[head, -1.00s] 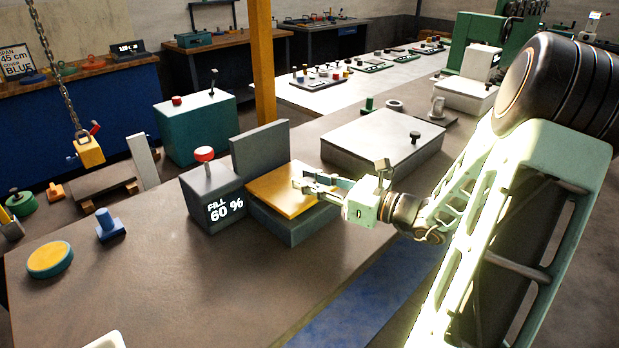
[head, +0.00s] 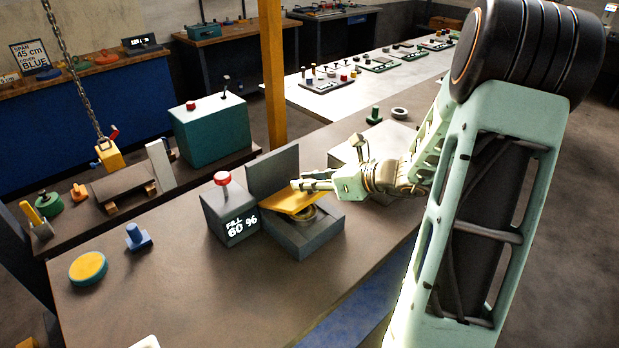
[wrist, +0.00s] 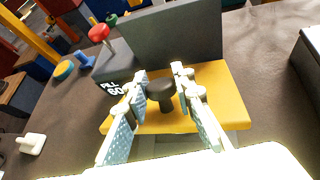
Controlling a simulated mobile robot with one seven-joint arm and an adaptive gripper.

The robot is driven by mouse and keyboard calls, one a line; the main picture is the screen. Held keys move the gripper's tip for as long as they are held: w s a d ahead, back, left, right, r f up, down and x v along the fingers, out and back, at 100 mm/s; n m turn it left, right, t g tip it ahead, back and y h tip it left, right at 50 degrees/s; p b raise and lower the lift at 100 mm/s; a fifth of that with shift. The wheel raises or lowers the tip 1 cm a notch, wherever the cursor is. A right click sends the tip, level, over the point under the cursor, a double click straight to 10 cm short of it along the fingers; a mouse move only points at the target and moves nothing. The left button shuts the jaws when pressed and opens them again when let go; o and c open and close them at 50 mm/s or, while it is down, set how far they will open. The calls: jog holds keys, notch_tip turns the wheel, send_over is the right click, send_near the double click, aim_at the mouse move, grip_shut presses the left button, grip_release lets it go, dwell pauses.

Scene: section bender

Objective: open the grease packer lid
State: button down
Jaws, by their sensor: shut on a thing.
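The grease packer (head: 312,238) is a low dark grey box with an upright back plate. Its yellow lid (head: 283,200) is tilted up off the box, and the front of the opening shows a pale ring inside. My gripper (head: 312,184) is at the raised side of the lid. In the wrist view, a black knob (wrist: 160,88) stands on the yellow lid (wrist: 232,98) between the fingers of my gripper (wrist: 160,76), which are shut on it. The fingers hide the knob in the head view.
A grey block (head: 228,212) with a red button (head: 222,178) and a "FILL 60 %" display stands left of the packer. A pale grey box (head: 345,156) is behind my gripper. A yellow-topped disc (head: 88,268) and blue peg (head: 137,238) sit at left.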

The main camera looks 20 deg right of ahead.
jog(key=shift+w+a+r, duration=0.2)
jog(key=shift+w+r, duration=0.3)
jog(key=shift+r, duration=0.1)
jog(key=c, duration=1.6)
grip_release()
jog(key=shift+f, duration=0.1)
jog(key=v, duration=1.2)
jog(key=shift+s+f, duration=0.1)
